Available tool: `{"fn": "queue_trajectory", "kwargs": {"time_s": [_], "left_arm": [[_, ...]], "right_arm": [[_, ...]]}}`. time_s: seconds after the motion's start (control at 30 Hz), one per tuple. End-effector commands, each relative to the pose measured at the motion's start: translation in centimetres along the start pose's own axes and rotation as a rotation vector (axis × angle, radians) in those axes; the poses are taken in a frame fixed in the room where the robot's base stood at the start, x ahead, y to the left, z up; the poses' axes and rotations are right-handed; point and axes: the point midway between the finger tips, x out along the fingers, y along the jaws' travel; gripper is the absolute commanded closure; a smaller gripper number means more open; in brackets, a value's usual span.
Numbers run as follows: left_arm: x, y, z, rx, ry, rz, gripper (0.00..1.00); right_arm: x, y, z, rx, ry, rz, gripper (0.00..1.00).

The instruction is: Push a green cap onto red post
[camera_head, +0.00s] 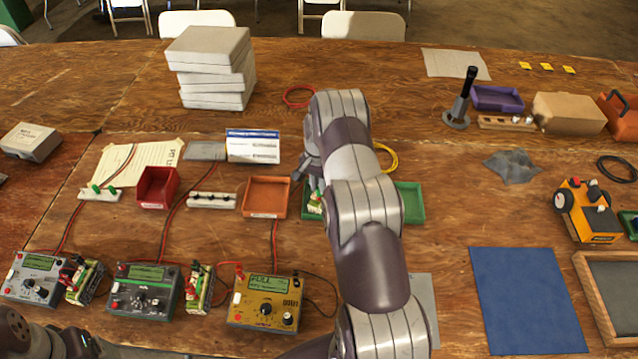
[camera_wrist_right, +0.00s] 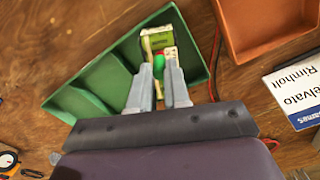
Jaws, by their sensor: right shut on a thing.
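My right gripper (camera_wrist_right: 158,78) points down into a green tray (camera_wrist_right: 103,82) in the right wrist view. Its fingers are shut on a small green cap (camera_wrist_right: 158,60). Other green caps (camera_head: 95,188) sit on a white rack at left. My left arm only edges in at lower left.
Grey meters (camera_head: 145,291) and packs (camera_head: 200,288) line the front left. An orange tray (camera_head: 266,197), red bin (camera_head: 158,187) and a box (camera_head: 253,146) stand left of my right arm. Stacked cases (camera_head: 212,67) are behind. A blue mat (camera_head: 527,300) lies bare at right.

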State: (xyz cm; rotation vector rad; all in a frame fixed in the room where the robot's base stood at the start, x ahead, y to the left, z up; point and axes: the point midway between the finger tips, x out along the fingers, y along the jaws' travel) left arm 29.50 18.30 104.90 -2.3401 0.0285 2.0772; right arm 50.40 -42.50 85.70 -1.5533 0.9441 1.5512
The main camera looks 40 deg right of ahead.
Motion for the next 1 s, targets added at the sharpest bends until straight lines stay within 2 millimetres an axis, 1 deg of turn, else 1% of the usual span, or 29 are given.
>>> {"fn": "queue_trajectory", "kwargs": {"time_s": [1.0], "left_arm": [[0.53, 0.00, 0.06, 0.000, 0.000, 0.000, 0.17]], "right_arm": [[0.27, 0.01, 0.04, 0.000, 0.000, 0.000, 1.00]]}}
